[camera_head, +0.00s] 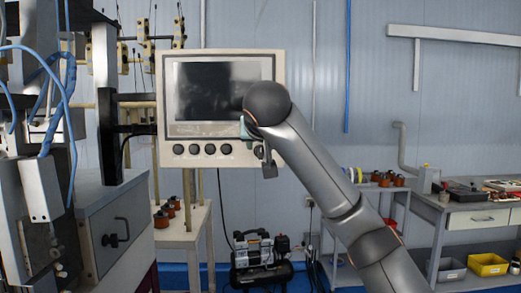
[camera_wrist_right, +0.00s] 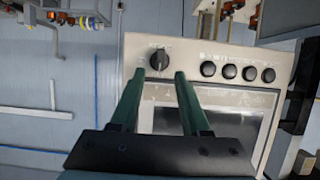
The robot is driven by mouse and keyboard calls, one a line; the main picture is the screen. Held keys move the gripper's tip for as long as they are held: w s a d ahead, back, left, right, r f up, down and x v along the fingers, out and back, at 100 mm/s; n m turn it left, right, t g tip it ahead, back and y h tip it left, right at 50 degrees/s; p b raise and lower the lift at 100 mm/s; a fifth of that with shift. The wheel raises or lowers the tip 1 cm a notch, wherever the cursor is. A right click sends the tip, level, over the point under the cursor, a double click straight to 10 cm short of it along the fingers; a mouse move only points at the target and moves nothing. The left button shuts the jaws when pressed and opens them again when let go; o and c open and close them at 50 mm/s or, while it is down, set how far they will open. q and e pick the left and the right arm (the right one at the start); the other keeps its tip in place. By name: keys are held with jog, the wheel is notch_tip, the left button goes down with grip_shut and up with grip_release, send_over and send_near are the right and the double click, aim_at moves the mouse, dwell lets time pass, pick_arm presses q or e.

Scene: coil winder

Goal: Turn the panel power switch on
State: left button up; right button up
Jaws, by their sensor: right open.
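The control panel (camera_head: 217,69) is a beige box with a dark screen and a row of black knobs below it. The power switch (camera_wrist_right: 159,60) is a round black rotary knob at one end of the row, with small lettering beside it. My right gripper (camera_wrist_right: 159,74) has two green fingers, open and apart, with their tips just short of the switch, one toward each side. Contact cannot be told. In the head view, my right arm covers the panel's lower right corner, and the switch (camera_head: 258,152) shows partly beside the gripper. My left gripper is not in view.
Several other black knobs (camera_head: 210,149) sit left of the switch in the head view. A black bracket (camera_head: 128,129) joins the panel to the machine at left. A compressor (camera_head: 261,262) stands on the floor below. A workbench (camera_head: 482,206) is at right.

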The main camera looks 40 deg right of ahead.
aim_at(261, 148)
jog(key=shift+x, duration=2.15)
jog(key=shift+c, duration=0.2)
grip_shut()
